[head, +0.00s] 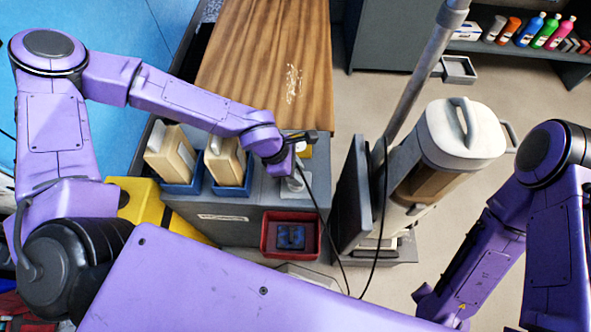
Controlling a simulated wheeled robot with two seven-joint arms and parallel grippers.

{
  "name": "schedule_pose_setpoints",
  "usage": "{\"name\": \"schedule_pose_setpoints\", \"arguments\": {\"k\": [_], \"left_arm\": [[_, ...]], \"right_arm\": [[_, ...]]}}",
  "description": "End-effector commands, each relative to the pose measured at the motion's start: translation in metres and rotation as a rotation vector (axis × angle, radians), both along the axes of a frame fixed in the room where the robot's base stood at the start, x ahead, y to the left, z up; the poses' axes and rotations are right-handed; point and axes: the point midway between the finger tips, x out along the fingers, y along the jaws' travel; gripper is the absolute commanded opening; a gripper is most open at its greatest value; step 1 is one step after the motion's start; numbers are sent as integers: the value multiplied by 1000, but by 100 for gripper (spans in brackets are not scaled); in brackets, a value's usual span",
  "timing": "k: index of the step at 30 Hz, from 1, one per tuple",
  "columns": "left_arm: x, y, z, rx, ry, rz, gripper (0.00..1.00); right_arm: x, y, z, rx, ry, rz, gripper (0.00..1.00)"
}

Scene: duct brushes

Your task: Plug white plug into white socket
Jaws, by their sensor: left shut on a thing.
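My left gripper (300,140) is over the right end of the grey cabinet top. It is shut on what seems to be the white plug, which is small and mostly hidden by the gripper. A black cable hangs from the gripper towards the floor. A whitish piece (294,185) lies on the cabinet just below my left wrist; I cannot tell whether it is the white socket. A small yellow item shows beside the fingers. My right arm is at the right, but its gripper is out of view.
Two beige jugs (171,155) stand in blue trays left of the gripper. A red bin (267,236) sits at the cabinet front. A vacuum-like machine (442,150) with a grey pipe and dark panel (352,195) stands close on the right. A wooden top (262,65) extends behind.

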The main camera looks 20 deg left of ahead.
Motion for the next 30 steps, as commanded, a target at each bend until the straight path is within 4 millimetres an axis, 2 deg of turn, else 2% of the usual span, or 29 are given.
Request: {"name": "schedule_pose_setpoints", "arguments": {"k": [6, 30], "left_arm": [[0, 0, 1, 1, 0, -1, 11], [0, 0, -10, 0, 0, 0, 11]], "right_arm": [[0, 0, 6, 0, 0, 0, 0], [0, 0, -1, 0, 0, 0, 0]]}}
